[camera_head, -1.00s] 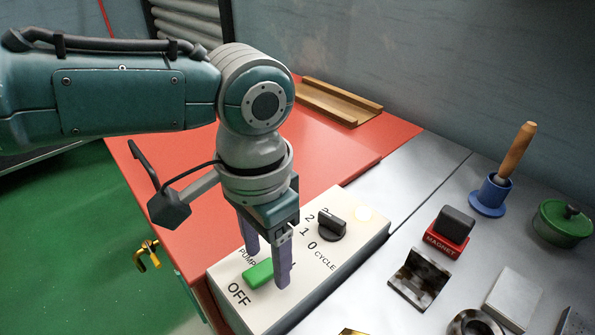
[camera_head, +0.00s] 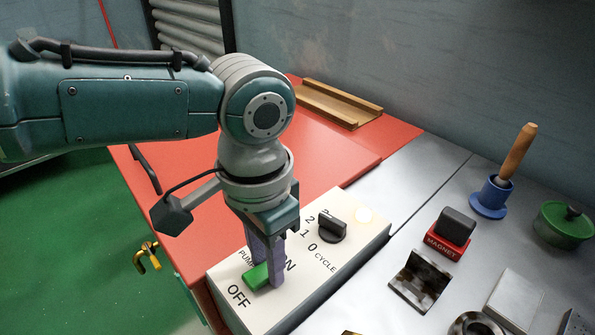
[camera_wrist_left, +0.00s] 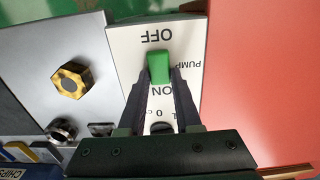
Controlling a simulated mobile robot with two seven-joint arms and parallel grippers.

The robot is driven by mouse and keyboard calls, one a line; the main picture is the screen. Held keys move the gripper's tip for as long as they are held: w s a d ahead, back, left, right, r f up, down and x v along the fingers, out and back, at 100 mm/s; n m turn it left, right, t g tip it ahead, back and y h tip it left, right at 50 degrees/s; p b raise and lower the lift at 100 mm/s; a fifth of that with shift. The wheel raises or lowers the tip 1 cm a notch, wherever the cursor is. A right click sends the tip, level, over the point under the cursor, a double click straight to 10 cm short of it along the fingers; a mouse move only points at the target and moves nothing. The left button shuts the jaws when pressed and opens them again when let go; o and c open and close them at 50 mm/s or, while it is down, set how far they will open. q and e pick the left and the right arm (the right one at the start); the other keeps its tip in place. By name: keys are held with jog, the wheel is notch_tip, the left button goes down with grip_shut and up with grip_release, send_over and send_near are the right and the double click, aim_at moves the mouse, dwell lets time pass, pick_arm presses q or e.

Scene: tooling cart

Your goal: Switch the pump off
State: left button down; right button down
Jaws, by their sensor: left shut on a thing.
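The white control box (camera_head: 345,255) carries a green pump switch (camera_head: 256,277) between the printed words OFF and ON, with PUMP beside it. The switch also shows in the left wrist view (camera_wrist_left: 159,67), between the same words. My left gripper (camera_head: 264,279) points down over the box, and its two purple fingers are shut on the green switch. The fingers hide part of the switch in the head view, and I cannot tell its exact tilt. My right gripper is in neither view.
To the right are a red magnet block (camera_head: 447,245), a dark metal V-block (camera_head: 420,280), a blue holder (camera_head: 490,196) and a green lidded pot (camera_head: 563,225). The red surface (camera_head: 330,150) behind is mostly clear.

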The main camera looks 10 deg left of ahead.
pick_arm(q)
jog(key=shift+r+p, duration=0.15)
jog(key=shift+p, duration=0.25)
jog(key=t+p, duration=0.1)
jog(key=p, duration=0.1)
jog(key=h+p, duration=0.1)
jog(key=p, duration=0.1)
jog(key=shift+s+a+r+t, duration=0.25)
jog(key=shift+s+a+t, duration=0.05)
jog(key=shift+s+t, duration=0.1)
jog(key=shift+f+t+h+p, duration=0.25)
jog(key=shift+t+h+p, duration=0.45)
jog(key=c, duration=0.6)
grip_release()
